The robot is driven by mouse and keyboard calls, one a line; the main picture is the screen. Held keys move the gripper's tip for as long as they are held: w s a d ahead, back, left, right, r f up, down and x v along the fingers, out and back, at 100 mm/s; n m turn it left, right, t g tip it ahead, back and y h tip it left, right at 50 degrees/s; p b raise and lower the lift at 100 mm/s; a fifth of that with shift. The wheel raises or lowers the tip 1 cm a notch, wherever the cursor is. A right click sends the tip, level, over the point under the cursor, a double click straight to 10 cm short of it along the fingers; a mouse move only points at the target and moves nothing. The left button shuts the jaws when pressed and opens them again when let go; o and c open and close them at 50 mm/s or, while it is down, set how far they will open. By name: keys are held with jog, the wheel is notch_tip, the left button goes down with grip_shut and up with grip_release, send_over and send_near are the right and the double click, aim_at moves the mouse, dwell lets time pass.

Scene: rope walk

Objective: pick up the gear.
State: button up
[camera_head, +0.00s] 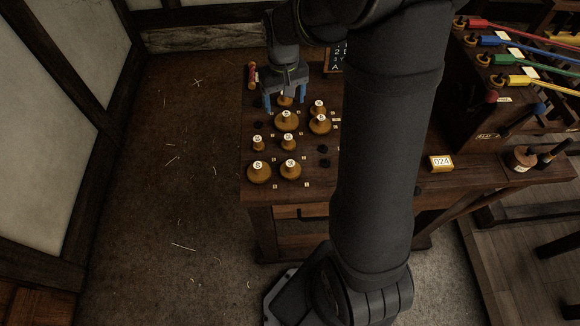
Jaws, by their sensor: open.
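Several round wooden, gear-like pieces with white labelled tops stand on the dark table (253,187). My gripper (285,103) is at the table's far left part, pointing down, with its two blue fingers apart. A small wooden piece (286,101) shows between the fingers, partly hidden by the gripper; I cannot tell whether they touch it. A wide gear (287,124) stands just in front of the gripper. Two more (319,125) (318,107) stand to its right. Nearer the front edge are two small ones (258,144) (288,144) and two wide ones (259,174) (291,171).
My arm hides the table's middle. Small black pieces (323,149) lie right of the gears. A red roll (252,76) stands at the far left edge, a dark board (334,58) behind. A "024" card (441,163) and a rack with coloured ropes (480,80) are at right.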

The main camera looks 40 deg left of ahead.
jog(key=shift+r, duration=0.1)
notch_tip(320, 180, up, 7)
jog(key=n, duration=0.1)
send_over(290, 163)
jog(key=f, duration=1.2)
jog(key=shift+s+d+f, duration=0.15)
jog(key=shift+d, duration=0.05)
jog(key=shift+a+f, duration=0.15)
jog(key=shift+f, duration=1.2)
jog(key=shift+a+f, duration=0.1)
jog(key=shift+f, duration=1.25)
jog(key=c, duration=0.9)
